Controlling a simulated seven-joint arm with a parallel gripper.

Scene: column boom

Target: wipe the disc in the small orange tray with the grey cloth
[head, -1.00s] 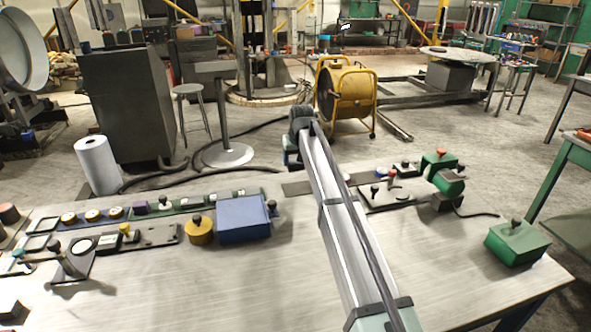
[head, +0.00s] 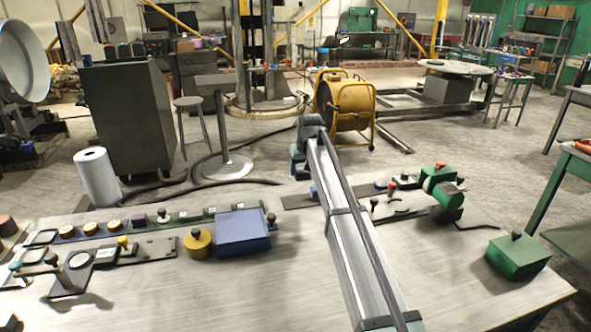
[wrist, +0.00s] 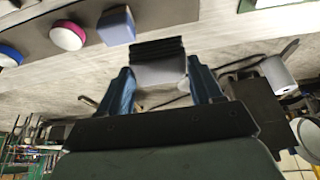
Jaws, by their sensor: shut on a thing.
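In the wrist view my gripper (wrist: 162,88) has its two blue fingers on either side of a grey piece with a dark, layered pad at its far end. I take this to be the grey cloth (wrist: 160,72), held clear of the bench. In the head view my arm reaches over the bench, and its body hides the fingers and the cloth. I cannot make out the small orange tray or the disc in it in either view.
The bench (head: 300,285) carries a blue box (head: 242,232), a yellow knobbed drum (head: 198,243) and a green box (head: 518,255). Panels line its back edge. The front middle is bare.

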